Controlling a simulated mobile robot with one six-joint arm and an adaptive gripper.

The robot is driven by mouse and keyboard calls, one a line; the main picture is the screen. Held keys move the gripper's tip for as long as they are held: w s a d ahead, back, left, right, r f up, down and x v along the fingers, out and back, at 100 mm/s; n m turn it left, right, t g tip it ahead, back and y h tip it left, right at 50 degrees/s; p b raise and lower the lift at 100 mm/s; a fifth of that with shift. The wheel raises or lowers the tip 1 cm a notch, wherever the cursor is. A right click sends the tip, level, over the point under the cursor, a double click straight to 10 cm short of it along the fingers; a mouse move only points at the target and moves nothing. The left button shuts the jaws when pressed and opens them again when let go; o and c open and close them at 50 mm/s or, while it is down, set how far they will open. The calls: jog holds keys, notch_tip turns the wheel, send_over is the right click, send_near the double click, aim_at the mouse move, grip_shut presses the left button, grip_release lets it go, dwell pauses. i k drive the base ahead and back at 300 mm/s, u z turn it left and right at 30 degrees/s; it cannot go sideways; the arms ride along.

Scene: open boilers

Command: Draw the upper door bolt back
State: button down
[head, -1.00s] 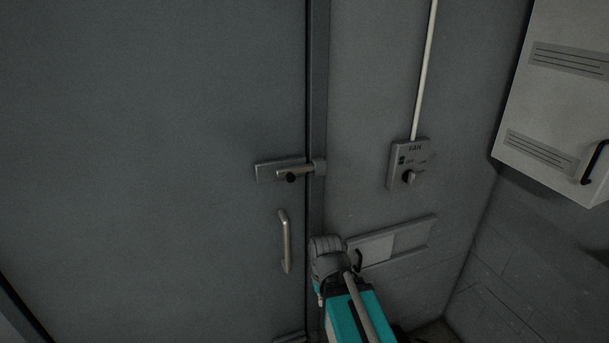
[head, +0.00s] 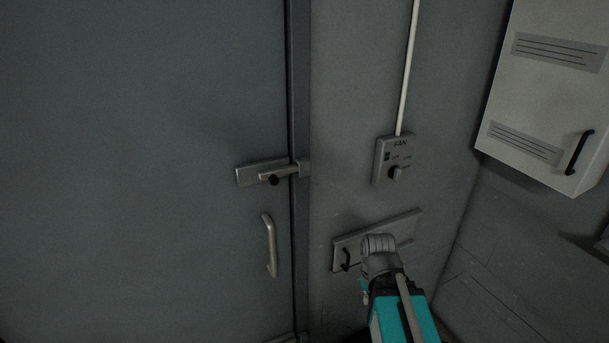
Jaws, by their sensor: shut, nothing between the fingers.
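The upper door bolt (head: 264,173) is a grey plate with a metal bar and a black knob (head: 273,180), mounted near the right edge of the grey door (head: 140,160). Its bar reaches right across the door edge to a keeper (head: 304,168) on the frame and appears to be in it. My arm rises from the bottom right, below and to the right of the bolt, with a grey joint and a teal link. My gripper's fingers cannot be made out; nothing of mine touches the bolt.
A curved door handle (head: 269,245) is below the bolt. A fan switch box (head: 393,160) with a conduit is on the wall to the right. A wall panel with a black handle (head: 346,260) is partly behind my arm. A pale cabinet (head: 540,100) hangs at the right.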

aim_at(272, 174)
jog(key=z, duration=0.35)
jog(key=k, duration=1.4)
jog(key=u, duration=0.65)
jog(key=i, duration=1)
jog(key=z, duration=0.05)
